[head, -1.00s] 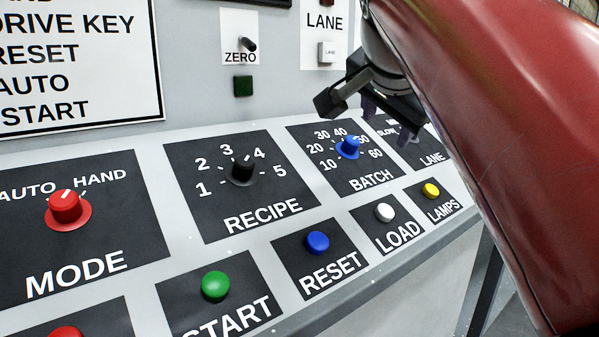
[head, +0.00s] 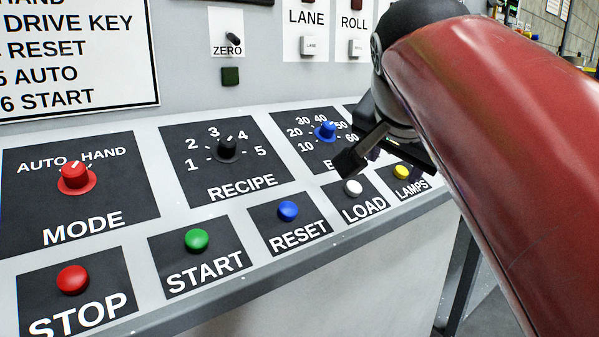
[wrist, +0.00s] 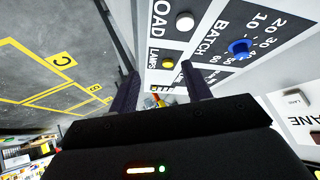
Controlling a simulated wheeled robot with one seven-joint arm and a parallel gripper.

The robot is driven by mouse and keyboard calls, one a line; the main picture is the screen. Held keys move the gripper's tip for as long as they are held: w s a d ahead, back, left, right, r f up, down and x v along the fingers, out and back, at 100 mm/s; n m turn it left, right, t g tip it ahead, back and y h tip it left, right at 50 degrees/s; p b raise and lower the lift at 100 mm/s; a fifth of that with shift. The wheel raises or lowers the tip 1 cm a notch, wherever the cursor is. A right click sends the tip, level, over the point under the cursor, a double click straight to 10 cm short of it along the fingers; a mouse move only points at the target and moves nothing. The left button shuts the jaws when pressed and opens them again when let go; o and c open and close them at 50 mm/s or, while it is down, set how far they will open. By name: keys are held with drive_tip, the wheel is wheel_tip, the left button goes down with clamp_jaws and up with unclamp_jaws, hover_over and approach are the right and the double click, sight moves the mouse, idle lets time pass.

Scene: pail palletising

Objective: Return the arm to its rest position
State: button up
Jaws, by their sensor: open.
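My red arm (head: 490,130) reaches in from the right in the head view. My gripper (head: 385,160) is over the right part of the control panel, near the BATCH knob and the LOAD and LAMPS buttons. The blue BATCH knob (head: 325,131) and the yellow LAMPS button (head: 401,171) are close by; I cannot tell whether anything touches.
The sloped panel carries the red MODE knob (head: 75,178), black RECIPE knob (head: 226,149), and STOP (head: 72,280), START (head: 196,240), RESET (head: 288,211) and LOAD (head: 353,187) buttons. An instruction sign (head: 75,55) hangs behind. Floor with yellow markings (wrist: 50,75) lies beside the panel.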

drive_tip(key=s+d+f+n+g+y, duration=0.1)
drive_tip(key=s+f+n, duration=0.3)
drive_tip(key=f, duration=1)
drive_tip(key=s+d+f+n+g+y, duration=0.1)
drive_tip(key=s+f+n, duration=0.3)
drive_tip(key=s+f, duration=0.6)
wheel_tip(320, 180, down, 5)
drive_tip(key=shift+f+g, duration=0.2)
drive_tip(key=shift+g, duration=0.6)
drive_tip(key=shift+d, duration=0.1)
